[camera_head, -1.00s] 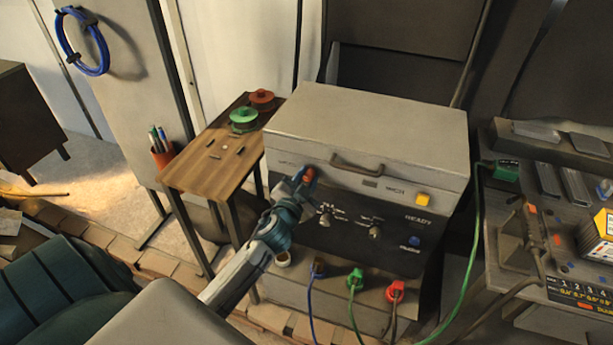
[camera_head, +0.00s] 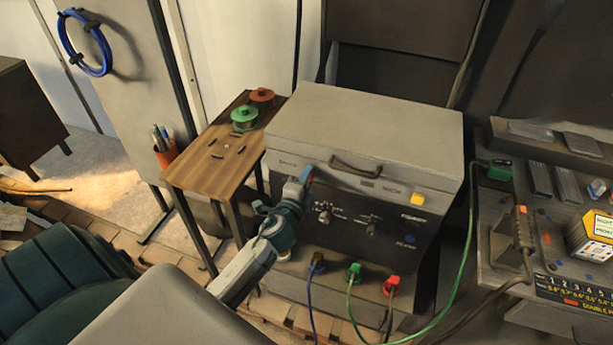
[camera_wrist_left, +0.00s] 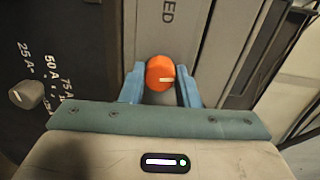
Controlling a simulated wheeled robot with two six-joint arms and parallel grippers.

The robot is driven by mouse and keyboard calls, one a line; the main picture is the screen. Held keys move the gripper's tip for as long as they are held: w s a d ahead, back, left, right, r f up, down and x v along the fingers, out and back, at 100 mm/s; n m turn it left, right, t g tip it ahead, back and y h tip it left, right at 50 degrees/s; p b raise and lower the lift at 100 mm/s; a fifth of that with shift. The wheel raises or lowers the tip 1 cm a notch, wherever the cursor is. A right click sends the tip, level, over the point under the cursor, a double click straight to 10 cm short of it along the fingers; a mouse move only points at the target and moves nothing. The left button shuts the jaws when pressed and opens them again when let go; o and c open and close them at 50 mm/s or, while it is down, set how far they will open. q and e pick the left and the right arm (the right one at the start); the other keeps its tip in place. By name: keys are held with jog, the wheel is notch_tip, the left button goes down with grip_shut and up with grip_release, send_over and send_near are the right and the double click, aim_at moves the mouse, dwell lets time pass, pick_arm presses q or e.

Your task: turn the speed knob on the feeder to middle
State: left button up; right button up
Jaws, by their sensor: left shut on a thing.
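The feeder (camera_head: 365,130) is a grey box with a dark front panel below its lid. My left gripper (camera_head: 305,177) is at the upper left of the feeder's front. Its blue fingers (camera_wrist_left: 160,84) are shut on the knob, one on each side. In the head view the fingers mostly hide the knob. My right gripper is not in view.
Smaller knobs (camera_head: 371,225) sit on the panel right of my gripper. A yellow button (camera_head: 418,199) is at the right. Blue, green and red plugs (camera_head: 353,272) with cables are below. A wooden side table (camera_head: 215,172) stands left, a cluttered bench (camera_head: 520,262) right.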

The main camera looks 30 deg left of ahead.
pick_arm(q)
jog(key=shift+m+p, duration=0.3)
jog(key=shift+m, duration=0.7)
jog(key=o, duration=1)
jog(key=shift+c, duration=0.2)
jog(key=b+v, duration=0.3)
jog(key=v, duration=0.7)
jog(key=shift+s+d, duration=0.15)
jog(key=shift+s, duration=0.25)
jog(key=shift+f, duration=0.1)
